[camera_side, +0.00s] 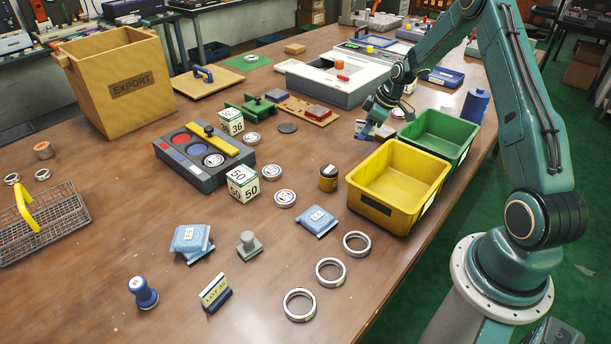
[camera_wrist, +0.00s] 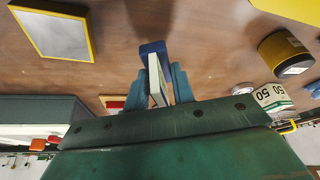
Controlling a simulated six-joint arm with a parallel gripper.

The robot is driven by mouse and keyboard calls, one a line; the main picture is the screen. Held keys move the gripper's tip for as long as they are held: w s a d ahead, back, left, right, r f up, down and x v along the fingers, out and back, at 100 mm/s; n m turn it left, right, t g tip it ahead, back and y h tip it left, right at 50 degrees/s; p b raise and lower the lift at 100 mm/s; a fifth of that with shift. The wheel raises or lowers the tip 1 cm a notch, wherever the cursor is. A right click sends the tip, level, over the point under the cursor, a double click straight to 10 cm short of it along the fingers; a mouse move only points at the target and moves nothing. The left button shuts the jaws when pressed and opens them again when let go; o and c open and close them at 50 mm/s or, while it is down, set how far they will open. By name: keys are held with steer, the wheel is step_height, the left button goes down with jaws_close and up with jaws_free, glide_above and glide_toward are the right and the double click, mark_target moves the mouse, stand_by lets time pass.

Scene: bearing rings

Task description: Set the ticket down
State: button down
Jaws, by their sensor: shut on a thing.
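My gripper (camera_side: 373,131) is above the table, just left of the green bin and behind the yellow bin in the side view. It is shut on a ticket, which has a pale plate (camera_wrist: 157,78) and a blue base (camera_wrist: 153,47) in the wrist view. The plate stands between the two fingers (camera_wrist: 160,85). Another ticket, marked LOT (camera_side: 215,293), stands on a blue base at the front of the table.
The yellow bin (camera_side: 366,210) and green bin (camera_side: 459,131) stand near the table's right edge. A yellow-and-black tin (camera_side: 328,178) is at the front left of my gripper. Metal rings (camera_side: 300,305) lie in front. Bare wood shows between the tin and the gripper.

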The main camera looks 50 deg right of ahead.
mark_target(369, 135)
steer(key=shift+f, duration=2.1)
steer(key=shift+f, duration=0.45)
steer(key=shift+s+f, duration=0.1)
steer(key=shift+f, duration=0.15)
steer(key=c, duration=1.2)
jaws_free()
steer(key=shift+o, duration=0.2)
steer(key=shift+r, duration=0.65)
steer(key=v, duration=1.2)
steer(key=shift+r, duration=0.1)
